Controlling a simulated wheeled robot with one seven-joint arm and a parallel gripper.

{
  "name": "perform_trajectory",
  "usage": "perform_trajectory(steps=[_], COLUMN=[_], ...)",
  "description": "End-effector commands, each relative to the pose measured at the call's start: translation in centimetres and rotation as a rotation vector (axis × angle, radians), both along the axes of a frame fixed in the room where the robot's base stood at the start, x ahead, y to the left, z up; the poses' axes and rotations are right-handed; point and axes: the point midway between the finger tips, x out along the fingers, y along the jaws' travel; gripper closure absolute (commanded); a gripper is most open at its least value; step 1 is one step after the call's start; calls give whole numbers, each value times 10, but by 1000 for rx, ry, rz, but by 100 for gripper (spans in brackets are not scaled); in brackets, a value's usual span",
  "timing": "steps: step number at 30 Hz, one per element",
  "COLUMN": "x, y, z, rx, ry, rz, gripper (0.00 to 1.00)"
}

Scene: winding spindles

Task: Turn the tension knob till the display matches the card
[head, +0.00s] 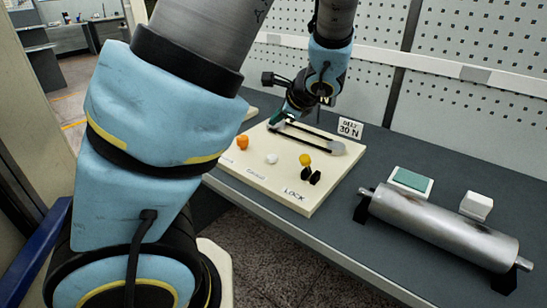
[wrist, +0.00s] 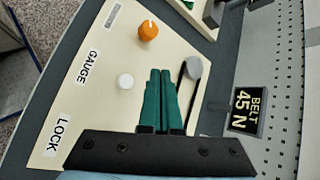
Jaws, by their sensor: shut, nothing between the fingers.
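A white card (head: 349,128) at the far edge of the cream board (head: 230,172) reads BELT 30 N. In the wrist view, a dark display (wrist: 252,110) reads BELT 45 N. An orange knob (head: 242,142) stands behind the board's leftmost label, which is too small to read; it also shows in the wrist view (wrist: 147,31). A white knob (head: 271,158) is by GAUGE, a yellow one (head: 305,159) by LOCK. My gripper (head: 276,120) is shut and empty above the belt's left end, apart from the orange knob; its green fingers (wrist: 160,74) hide part of the belt.
A metal roller (head: 435,228) rests on black supports at the right. Behind it are a green pad (head: 411,180) in a white frame and a white block (head: 476,205). A perforated wall (head: 450,40) bounds the bench at the back.

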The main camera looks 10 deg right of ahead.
Motion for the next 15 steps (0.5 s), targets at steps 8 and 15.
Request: perform_trajectory(steps=[8, 15], x=[0, 0], y=[0, 0], z=[-26, -60], rx=[2, 1], ry=[1, 0], rz=[0, -1], gripper=[100, 100])
